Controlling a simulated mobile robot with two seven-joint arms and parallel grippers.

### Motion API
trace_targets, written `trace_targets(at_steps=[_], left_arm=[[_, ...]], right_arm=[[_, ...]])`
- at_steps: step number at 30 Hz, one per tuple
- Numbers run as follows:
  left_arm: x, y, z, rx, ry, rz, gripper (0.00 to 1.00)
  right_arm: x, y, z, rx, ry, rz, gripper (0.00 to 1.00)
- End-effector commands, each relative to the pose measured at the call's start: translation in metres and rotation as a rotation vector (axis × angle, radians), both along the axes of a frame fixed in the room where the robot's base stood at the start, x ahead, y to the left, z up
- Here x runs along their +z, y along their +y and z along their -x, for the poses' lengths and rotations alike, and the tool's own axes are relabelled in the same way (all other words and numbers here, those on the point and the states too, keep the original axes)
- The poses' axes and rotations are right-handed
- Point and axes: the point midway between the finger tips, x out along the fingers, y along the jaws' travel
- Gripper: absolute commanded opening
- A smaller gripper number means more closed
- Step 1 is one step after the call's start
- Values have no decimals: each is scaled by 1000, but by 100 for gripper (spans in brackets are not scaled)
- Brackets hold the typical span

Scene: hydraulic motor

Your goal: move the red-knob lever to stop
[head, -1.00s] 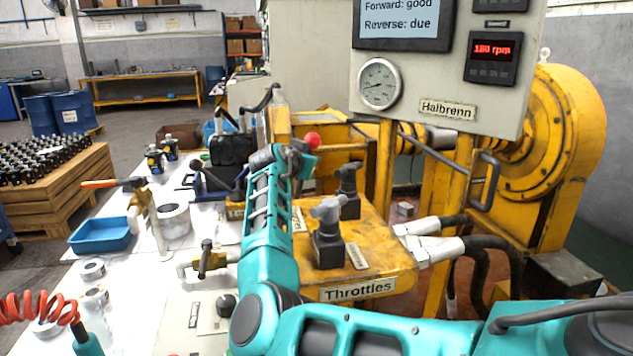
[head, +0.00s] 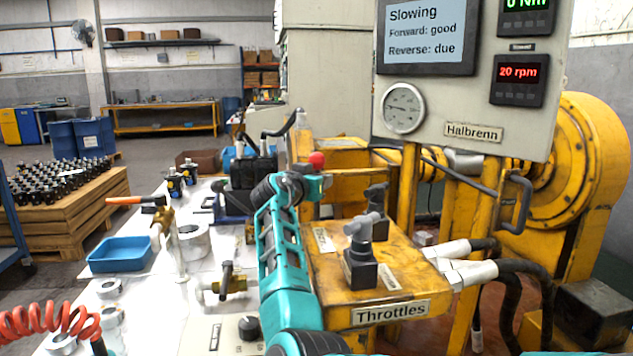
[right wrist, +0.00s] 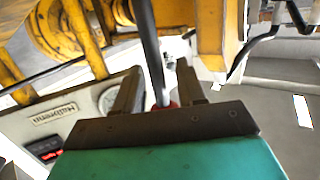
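The red knob (head: 317,159) tops a lever behind the yellow throttle block; its shaft is mostly hidden in the head view. My right gripper (head: 314,172) is at this knob, with its teal arm reaching in from the bottom. In the right wrist view, the dark lever shaft (right wrist: 151,45) runs between the two fingers of the right gripper (right wrist: 160,70). A little red of the knob (right wrist: 168,104) shows near the palm. Gaps show beside the shaft; contact with the knob is unclear. The status screen (head: 427,33) reads "Slowing"; the speed display (head: 518,76) reads 20 rpm. My left gripper is out of view.
Two dark throttle levers stand on the yellow block (head: 330,268), just right of my arm. A brass valve (head: 228,285) and blue tray (head: 120,254) lie left on the white table.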

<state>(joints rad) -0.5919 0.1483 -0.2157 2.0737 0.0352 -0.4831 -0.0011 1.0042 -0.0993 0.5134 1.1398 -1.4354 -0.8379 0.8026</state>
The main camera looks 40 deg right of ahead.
Motion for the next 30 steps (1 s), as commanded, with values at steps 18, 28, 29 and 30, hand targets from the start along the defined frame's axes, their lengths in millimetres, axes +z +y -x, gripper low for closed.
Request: trace_targets(at_steps=[18, 28, 29, 30], left_arm=[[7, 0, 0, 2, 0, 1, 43], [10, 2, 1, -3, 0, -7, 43], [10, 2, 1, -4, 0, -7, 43], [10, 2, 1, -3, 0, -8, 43]], right_arm=[[7, 51, 26, 2, 1, -4, 39], [15, 104, 54, 1, 2, -1, 39], [15, 106, 55, 0, 2, -1, 39], [16, 109, 57, -1, 2, -1, 39]])
